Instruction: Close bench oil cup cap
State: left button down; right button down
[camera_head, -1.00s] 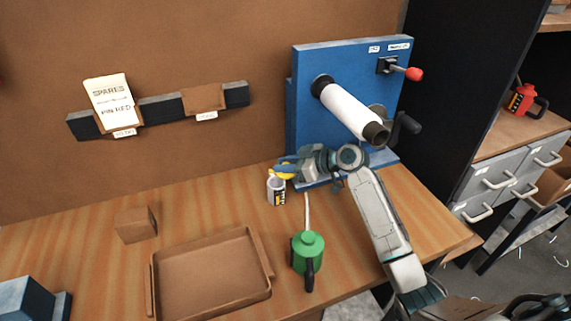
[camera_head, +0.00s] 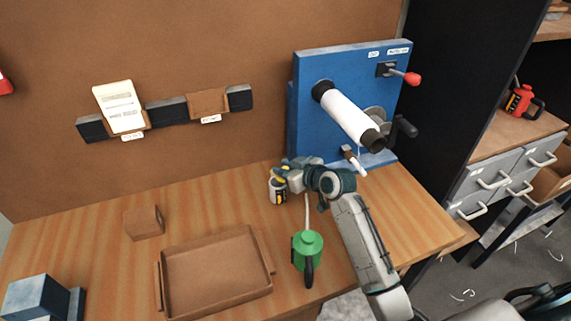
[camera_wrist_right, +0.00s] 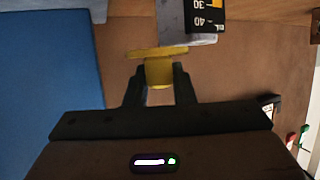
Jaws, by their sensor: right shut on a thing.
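The oil cup (camera_head: 278,193), pale with a dark and yellow label, stands on the bench below the blue machine. Its yellow cap (camera_wrist_right: 157,70) sits between the fingers of my right gripper (camera_wrist_right: 158,88) in the wrist view. The gripper is shut on the cap's round knob, and the cap's flat flange is beside the cup's rim (camera_wrist_right: 200,39). In the head view my right gripper (camera_head: 285,170) is at the cup's top and hides most of the cap. I cannot tell if the cap is seated. My left gripper is out of view.
A green oil can (camera_head: 307,251) with a thin spout stands close to my right arm. A brown tray (camera_head: 163,279) and a wooden block (camera_head: 143,222) are to the left. The blue machine (camera_head: 308,110) with its white roll (camera_head: 345,113) rises behind.

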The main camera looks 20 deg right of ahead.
jog(key=c, duration=1.2)
grip_release()
jog(key=shift+c, duration=0.2)
jog(key=shift+r, duration=0.1)
jog(key=shift+r+b, duration=0.35)
jog(key=shift+b, duration=0.05)
notch_tip(320, 180, up, 2)
jog(key=shift+s+r+b, duration=0.15)
jog(key=shift+r+b, duration=0.1)
jog(key=shift+b, duration=0.55)
jog(key=s+a+b, duration=0.2)
jog(key=s, duration=0.5)
jog(key=s+a+r+b, duration=0.1)
jog(key=s+a, duration=0.2)
jog(key=s, duration=0.5)
jog(key=shift+r+b, duration=0.25)
jog(key=shift+b, duration=0.1)
